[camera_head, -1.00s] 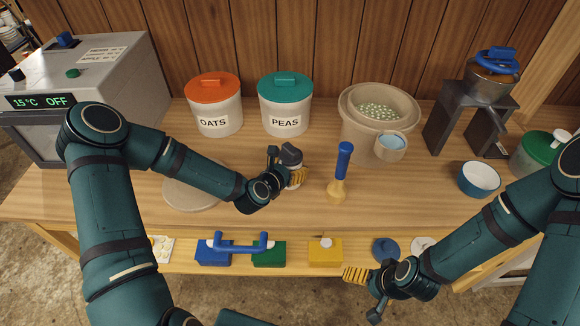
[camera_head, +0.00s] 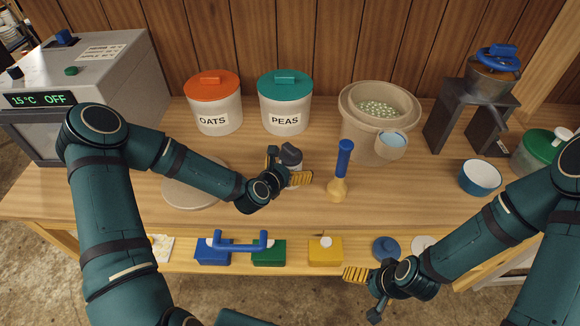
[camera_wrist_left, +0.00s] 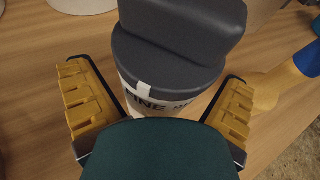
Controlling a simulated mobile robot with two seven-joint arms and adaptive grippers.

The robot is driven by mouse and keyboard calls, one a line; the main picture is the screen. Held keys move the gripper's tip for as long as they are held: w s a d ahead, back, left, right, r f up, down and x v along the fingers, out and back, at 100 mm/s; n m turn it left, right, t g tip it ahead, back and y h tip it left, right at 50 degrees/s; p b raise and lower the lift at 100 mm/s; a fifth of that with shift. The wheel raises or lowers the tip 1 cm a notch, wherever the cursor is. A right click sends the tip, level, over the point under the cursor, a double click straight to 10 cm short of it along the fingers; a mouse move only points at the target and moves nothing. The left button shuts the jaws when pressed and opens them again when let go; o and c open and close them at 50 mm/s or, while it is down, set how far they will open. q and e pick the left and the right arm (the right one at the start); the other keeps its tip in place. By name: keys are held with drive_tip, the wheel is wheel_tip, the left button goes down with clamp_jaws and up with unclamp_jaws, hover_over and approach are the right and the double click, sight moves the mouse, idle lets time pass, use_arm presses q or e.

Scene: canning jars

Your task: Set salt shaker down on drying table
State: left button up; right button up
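The salt shaker (camera_head: 291,156) has a dark grey lid and a white body. It stands on the wooden table (camera_head: 255,205) in front of the PEAS crock. My right gripper (camera_head: 362,295) is open and empty in front of the table's front edge.
A blue-handled yellow tool (camera_head: 339,180) stands close to the right of the shaker. A round board (camera_head: 190,194) lies to the left. OATS (camera_head: 214,108) and PEAS (camera_head: 285,108) crocks stand behind. A tan bucket (camera_head: 362,138) stands at the back right. The table's front middle is clear.

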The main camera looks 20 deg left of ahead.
sight(304, 221)
use_arm(q)
drive_tip(key=v, duration=0.7)
drive_tip(key=shift+s, duration=0.25)
drive_tip(key=shift+a, duration=0.1)
